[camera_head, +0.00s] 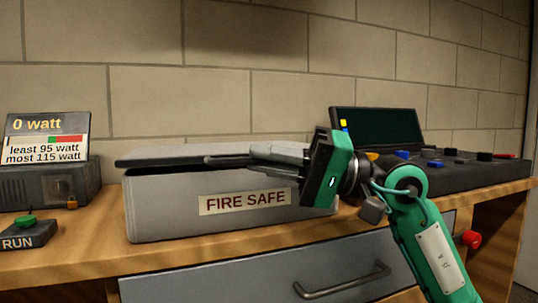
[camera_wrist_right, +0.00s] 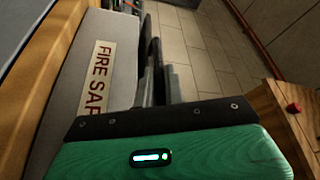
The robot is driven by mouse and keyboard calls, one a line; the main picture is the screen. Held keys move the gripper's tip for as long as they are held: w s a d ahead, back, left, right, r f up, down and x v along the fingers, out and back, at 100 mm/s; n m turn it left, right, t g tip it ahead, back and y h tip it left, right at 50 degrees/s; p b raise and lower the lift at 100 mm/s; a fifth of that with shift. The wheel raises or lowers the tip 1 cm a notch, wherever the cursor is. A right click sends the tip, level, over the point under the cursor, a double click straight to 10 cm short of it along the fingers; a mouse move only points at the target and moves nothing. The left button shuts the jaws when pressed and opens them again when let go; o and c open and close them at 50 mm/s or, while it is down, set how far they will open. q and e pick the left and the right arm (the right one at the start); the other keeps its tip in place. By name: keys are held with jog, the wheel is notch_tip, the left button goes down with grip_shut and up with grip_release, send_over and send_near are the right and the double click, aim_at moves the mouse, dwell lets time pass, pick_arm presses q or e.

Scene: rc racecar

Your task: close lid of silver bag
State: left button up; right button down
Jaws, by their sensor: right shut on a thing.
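The silver bag (camera_head: 160,205) is a grey box labelled FIRE SAFE that stands on the wooden bench. Its lid (camera_head: 160,157) is a flat grey slab with a dark edge, lying nearly level over the box, with a dark gap below its front edge at the left. My right gripper (camera_head: 222,158) reaches in from the right, with its fingers along the lid's front edge, shut on the lid. The exact contact is hard to see. In the right wrist view the bag (camera_wrist_right: 72,125) is left of the dark fingers (camera_wrist_right: 152,60). My left gripper is not in view.
A watt meter (camera_head: 45,150) reading 0 watt and a RUN button box (camera_head: 25,235) stand at the left. A dark case (camera_head: 450,165) with coloured parts is behind my right arm. A drawer with a handle (camera_head: 342,283) is below the bench top.

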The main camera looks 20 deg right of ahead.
jog(key=shift+f+b, duration=0.4)
jog(key=shift+f, duration=0.5)
jog(key=c, duration=1.8)
grip_release()
jog(key=shift+w+f, duration=0.1)
jog(key=shift+o, duration=0.2)
jog(key=shift+d, duration=0.15)
jog(key=v, duration=1.3)
jog(key=shift+d+p, duration=0.25)
jog(key=shift+p, duration=0.2)
jog(key=shift+s, duration=0.2)
